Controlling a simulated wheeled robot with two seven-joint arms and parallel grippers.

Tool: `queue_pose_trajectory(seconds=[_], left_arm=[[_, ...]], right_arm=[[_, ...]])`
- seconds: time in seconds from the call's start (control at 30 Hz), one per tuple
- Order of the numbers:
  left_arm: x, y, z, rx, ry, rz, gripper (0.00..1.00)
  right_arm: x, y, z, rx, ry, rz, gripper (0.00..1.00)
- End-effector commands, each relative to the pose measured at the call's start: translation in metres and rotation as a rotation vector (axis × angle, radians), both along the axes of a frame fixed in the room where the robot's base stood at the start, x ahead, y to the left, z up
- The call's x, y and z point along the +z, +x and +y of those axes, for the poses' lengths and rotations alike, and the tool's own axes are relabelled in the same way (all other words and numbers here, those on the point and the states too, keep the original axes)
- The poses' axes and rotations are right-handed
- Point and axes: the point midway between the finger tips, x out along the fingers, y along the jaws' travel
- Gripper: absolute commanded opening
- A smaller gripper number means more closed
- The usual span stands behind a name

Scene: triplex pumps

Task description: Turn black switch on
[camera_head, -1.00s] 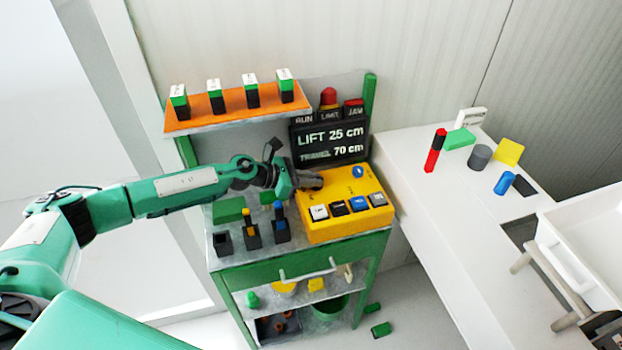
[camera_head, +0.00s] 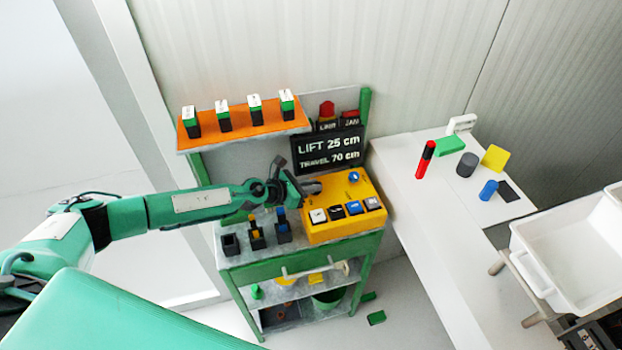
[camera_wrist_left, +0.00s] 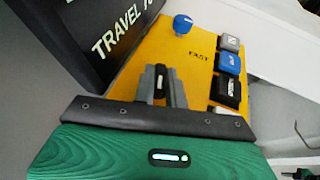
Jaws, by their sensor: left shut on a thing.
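The yellow control box (camera_head: 365,190) stands on the green bench, with a row of white, black, blue and grey buttons along its front and a blue knob (camera_head: 353,176) at its back right. My left gripper (camera_head: 314,187) is over the box's left back part. In the left wrist view, the gripper's grey fingers (camera_wrist_left: 160,84) are shut on a small upright black switch (camera_wrist_left: 160,77) on the yellow panel. Its lower part is hidden by the fingers. The blue knob also shows there (camera_wrist_left: 183,24). My right gripper is not in view.
A black display (camera_head: 330,152) reading LIFT 25 cm and TRAVEL 70 cm stands right behind the box. An orange shelf (camera_head: 243,131) with several blocks is above left. Dark holders (camera_head: 231,244) stand left of the box. A white table (camera_head: 425,215) lies to the right.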

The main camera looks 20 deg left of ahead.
Motion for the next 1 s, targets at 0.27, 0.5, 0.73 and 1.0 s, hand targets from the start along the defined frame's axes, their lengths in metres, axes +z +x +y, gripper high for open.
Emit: queue_pose_trajectory(seconds=[0.27,0.5,0.73,1.0], left_arm=[[0.0008,0.0008,-0.0001,0.009,-0.002,-0.002,0.00],[0.0008,0.0007,-0.0001,0.007,-0.001,-0.002,0.35],[0.0003,0.0003,-0.0001,0.007,0.000,-0.001,0.35],[-0.0011,0.0005,0.0002,0.003,0.000,-0.002,0.35]], right_arm=[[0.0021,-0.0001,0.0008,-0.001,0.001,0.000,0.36],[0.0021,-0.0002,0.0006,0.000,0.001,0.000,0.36],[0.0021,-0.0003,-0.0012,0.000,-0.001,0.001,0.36],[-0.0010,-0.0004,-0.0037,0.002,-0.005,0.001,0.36]])
